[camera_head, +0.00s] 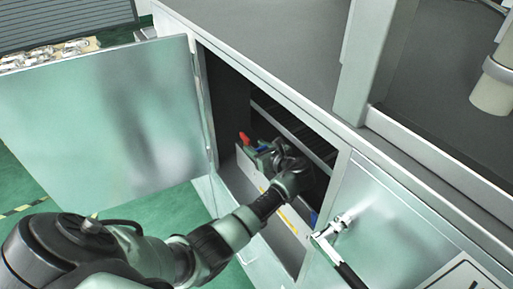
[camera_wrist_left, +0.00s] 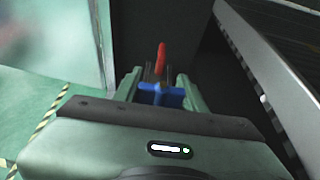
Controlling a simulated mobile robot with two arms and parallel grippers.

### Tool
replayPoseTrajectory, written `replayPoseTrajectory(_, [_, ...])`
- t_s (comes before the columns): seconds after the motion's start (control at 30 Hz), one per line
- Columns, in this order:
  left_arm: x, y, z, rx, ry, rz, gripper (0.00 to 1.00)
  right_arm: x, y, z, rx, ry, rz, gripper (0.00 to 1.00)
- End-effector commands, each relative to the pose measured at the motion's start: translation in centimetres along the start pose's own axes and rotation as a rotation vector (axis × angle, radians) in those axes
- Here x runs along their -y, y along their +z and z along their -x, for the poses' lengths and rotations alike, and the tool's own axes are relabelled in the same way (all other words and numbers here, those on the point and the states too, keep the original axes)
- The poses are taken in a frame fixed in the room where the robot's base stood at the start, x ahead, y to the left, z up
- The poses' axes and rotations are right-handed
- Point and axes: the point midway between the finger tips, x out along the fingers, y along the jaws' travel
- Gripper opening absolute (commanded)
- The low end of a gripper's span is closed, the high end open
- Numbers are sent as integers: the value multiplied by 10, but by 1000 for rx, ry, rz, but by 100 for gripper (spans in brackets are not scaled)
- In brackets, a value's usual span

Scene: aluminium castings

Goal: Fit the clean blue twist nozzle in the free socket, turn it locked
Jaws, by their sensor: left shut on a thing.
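My left gripper (camera_head: 255,149) reaches through the open cabinet doorway. It also shows in the left wrist view (camera_wrist_left: 160,88), where its two fingers are shut on the blue twist nozzle (camera_wrist_left: 160,96). The nozzle's blue cross-shaped part sits between the fingers. A bit of its blue also shows in the head view (camera_head: 262,148). A red piece (camera_wrist_left: 161,58) stands just beyond the nozzle, also visible in the head view (camera_head: 245,138); I cannot tell whether they are joined. I cannot make out the free socket. My right gripper is not in view.
The cabinet door (camera_head: 100,125) stands open at the left. A light panel (camera_head: 265,205) rises low in the doorway under my arm. A closed door (camera_head: 400,235) with a handle (camera_head: 335,226) is at the right. A slotted metal rail (camera_wrist_left: 270,75) runs close right of the gripper.

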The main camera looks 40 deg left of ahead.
Motion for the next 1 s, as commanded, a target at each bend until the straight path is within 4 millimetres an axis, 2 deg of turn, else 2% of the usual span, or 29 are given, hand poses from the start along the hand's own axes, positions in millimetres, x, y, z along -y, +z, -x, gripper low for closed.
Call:
replayPoseTrajectory(0.6, [0, 1, 0, 1, 0, 1, 2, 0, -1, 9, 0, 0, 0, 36])
replayPoseTrajectory(1.0, [0, -1, 0, 0, 0, 0, 2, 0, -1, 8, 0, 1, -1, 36])
